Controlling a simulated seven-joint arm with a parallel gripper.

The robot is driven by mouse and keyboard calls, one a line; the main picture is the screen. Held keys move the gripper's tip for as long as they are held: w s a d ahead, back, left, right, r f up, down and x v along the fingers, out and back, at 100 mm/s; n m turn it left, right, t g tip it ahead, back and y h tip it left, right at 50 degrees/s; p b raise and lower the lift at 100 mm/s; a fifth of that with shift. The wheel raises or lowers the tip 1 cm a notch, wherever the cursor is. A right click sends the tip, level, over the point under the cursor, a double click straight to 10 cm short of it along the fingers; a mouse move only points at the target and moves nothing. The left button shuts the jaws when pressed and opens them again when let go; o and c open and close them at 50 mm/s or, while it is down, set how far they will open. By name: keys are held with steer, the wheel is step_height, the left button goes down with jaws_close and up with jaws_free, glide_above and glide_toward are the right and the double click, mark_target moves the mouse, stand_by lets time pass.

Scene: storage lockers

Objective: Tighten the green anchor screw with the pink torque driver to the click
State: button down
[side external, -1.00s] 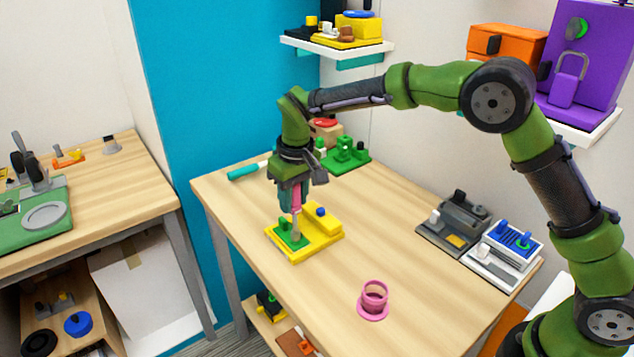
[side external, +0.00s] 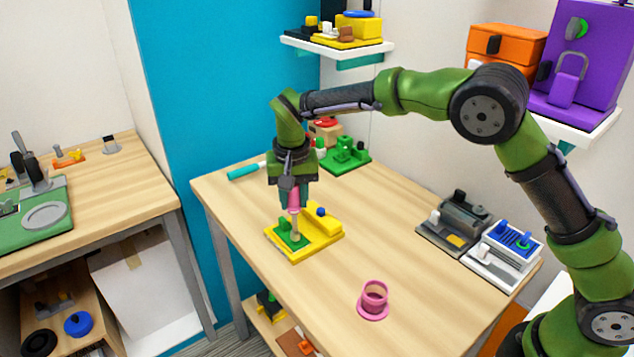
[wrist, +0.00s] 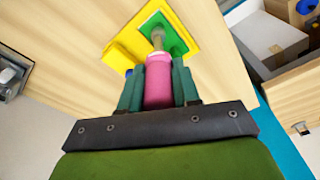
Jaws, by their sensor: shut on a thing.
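My gripper (side external: 293,194) is shut on the pink torque driver (side external: 294,203) and holds it about upright, tip down, over the yellow base (side external: 322,241). The driver (wrist: 158,88) is also between my fingers in the wrist view, with its shaft (wrist: 158,40) reaching the green block (wrist: 178,38). In the side view the shaft comes down on the green block (side external: 284,238) on the left part of the base. The green anchor screw cannot be told apart at the shaft's tip, so I cannot tell whether the tip is seated on it.
A pink ring-shaped holder (side external: 374,300) stands empty at the table's front. A teal-handled tool (side external: 246,172) and a green fixture (side external: 346,155) lie behind. Grey (side external: 452,222) and white-and-blue (side external: 505,252) fixtures stand at the right. The table's middle is clear.

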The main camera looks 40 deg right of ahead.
steer(key=shift+r, duration=0.15)
steer(key=shift+r, duration=0.45)
steer(key=n, duration=0.3)
steer(key=shift+n, duration=0.3)
steer(key=n, duration=0.4)
steer(key=shift+n+y, duration=0.3)
steer(key=shift+y, duration=0.1)
steer(key=n, duration=0.6)
steer(key=shift+a+n+y, duration=0.1)
steer(key=shift+n+y, duration=0.3)
steer(key=shift+f, duration=0.7)
